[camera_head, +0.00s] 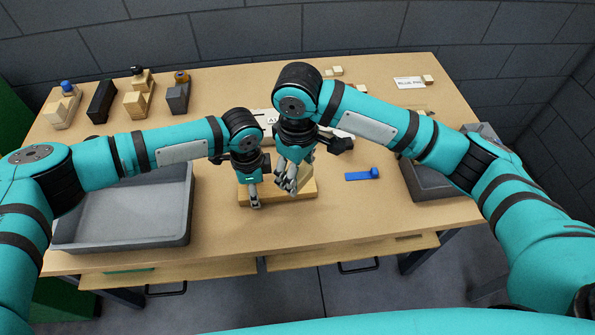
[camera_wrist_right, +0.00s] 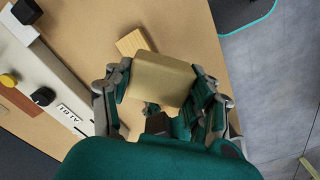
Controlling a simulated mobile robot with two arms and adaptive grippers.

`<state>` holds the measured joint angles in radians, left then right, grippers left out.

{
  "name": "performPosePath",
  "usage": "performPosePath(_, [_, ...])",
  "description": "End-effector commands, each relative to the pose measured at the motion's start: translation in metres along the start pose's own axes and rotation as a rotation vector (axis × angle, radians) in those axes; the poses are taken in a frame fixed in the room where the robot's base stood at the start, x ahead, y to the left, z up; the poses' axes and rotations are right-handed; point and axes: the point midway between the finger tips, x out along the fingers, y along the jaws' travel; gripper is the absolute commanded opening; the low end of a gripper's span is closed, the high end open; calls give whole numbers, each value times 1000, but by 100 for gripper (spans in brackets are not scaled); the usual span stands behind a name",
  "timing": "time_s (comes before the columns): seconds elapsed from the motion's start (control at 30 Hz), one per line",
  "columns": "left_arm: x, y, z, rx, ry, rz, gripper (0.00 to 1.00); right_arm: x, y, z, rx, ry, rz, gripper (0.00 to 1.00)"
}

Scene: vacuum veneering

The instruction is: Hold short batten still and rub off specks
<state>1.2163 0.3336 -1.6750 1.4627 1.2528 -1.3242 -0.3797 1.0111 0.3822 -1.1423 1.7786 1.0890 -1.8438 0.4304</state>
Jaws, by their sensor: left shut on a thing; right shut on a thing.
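A pale wooden piece (camera_head: 306,188), which looks like the short batten, lies on the table at the middle front, under both grippers. My left gripper (camera_head: 255,204) points down at its left part and is shut on it. My right gripper (camera_head: 287,188) is just right of the left one, pointing down over the wood. In the right wrist view it is shut on a tan block (camera_wrist_right: 160,80) held between its fingers. A lighter wooden end (camera_wrist_right: 131,42) shows beyond the block. The block hides the contact below it, and no specks can be made out.
A large grey tray (camera_head: 185,215) stands at left, a smaller grey tray (camera_head: 415,178) at right. A blue tool (camera_head: 362,175) lies right of the wood. Several small blocks and holders stand at the back left. A pale panel with knobs (camera_wrist_right: 75,112) lies behind the grippers.

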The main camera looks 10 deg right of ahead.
Motion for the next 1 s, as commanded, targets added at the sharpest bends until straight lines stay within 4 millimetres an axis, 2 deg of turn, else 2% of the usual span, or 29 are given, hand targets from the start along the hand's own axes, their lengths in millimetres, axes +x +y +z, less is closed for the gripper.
performPosePath(0.17, [0, 0, 0, -1, -1, -1, 39, 0, 0, 0, 0, 0, 0, 18])
performPosePath(0.2, [0, 0, 0, -1, -1, -1, 49, 0, 0, 0, 0, 0, 0, 18])
performPosePath(0.4, [0, 0, 0, -1, 0, 0, 73, 0, 0, 0, 0, 0, 0, 18])
performPosePath(0.63, [0, 0, 0, -1, 0, 0, 73, 0, 0, 0, 0, 0, 0, 18])
performPosePath(0.77, [-9, -1, 0, -1, 2, -2, 73, 0, 0, 0, 0, 0, 0, 18])
performPosePath(0.87, [-24, -1, 0, -1, 2, -3, 73, 0, 0, 0, 0, 0, 0, 18])
performPosePath(1.0, [-54, -1, 0, 0, 3, -4, 73, 0, 0, 0, 0, 0, 0, 18])
